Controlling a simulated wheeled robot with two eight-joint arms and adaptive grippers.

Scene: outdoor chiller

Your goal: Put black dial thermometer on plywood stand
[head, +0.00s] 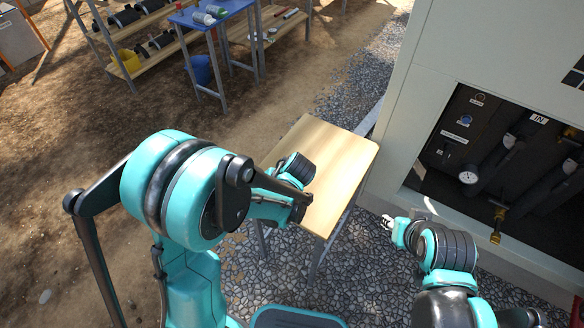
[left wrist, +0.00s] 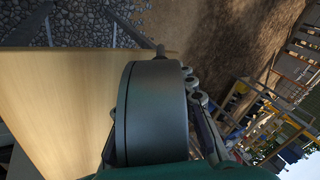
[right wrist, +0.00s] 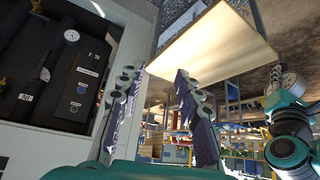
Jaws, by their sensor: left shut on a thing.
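The black dial thermometer (left wrist: 155,110) fills the middle of the left wrist view, its round dark case side-on between the fingers of my left gripper (left wrist: 160,135). The gripper is shut on it. In the right wrist view its pale dial face (right wrist: 290,82) shows beside the stand's edge. The plywood stand (head: 338,170) is a bare light wood top on metal legs; it also shows in the left wrist view (left wrist: 50,100). In the head view my left arm hides the thermometer. My right gripper (head: 388,222) is open and empty, between stand and chiller.
The pale chiller cabinet (head: 400,110) stands right of the stand, with its open bay of dark pipes, a white gauge (head: 468,177) and a brass valve (head: 498,215). A blue table (head: 212,14) and wooden shelves (head: 150,22) stand behind. The visible stand top is clear.

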